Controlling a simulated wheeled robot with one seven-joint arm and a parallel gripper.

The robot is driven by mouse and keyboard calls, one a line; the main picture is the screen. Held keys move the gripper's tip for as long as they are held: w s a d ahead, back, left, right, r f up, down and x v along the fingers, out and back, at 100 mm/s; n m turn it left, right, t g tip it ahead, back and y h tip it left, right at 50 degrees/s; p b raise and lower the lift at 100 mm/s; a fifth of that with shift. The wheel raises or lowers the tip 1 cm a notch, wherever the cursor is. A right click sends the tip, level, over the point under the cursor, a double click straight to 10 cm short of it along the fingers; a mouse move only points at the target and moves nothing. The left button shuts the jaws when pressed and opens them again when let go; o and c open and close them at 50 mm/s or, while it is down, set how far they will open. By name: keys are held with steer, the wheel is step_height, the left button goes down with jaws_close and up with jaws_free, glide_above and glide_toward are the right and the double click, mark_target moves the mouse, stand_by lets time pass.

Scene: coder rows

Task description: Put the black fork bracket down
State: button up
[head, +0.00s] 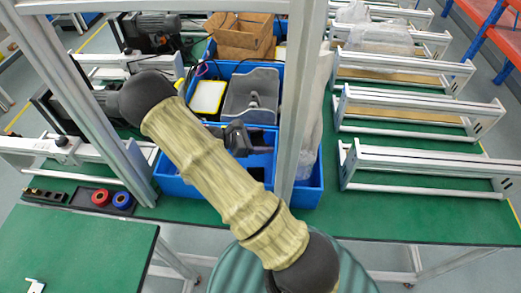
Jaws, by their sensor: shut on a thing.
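A dark, forked piece (237,138) that looks like the black fork bracket shows just right of my arm, at the front part of a blue bin (308,197). I cannot tell whether it rests on the bin or is held above it. My sleeved arm crosses the middle of the head view from bottom right to upper left and hides part of the bin. I cannot make out my gripper; it seems to be hidden behind the arm.
A grey moulded part (251,95) and a yellow-rimmed white tray (207,97) lie in blue bins. A metal post (295,100) stands beside them. White frames (425,165) line the right. Red and blue rolls (122,199) sit at left. The near-left green table (85,250) is mostly clear.

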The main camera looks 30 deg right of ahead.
steer(key=shift+f, duration=0.35)
step_height(320, 180, down, 4)
steer(key=shift+r+p, duration=0.1)
steer(key=shift+p, duration=0.5)
steer(key=shift+f+b, duration=0.45)
steer(key=shift+f, duration=0.3)
steer(key=o, duration=0.8)
steer(key=shift+c, duration=0.2)
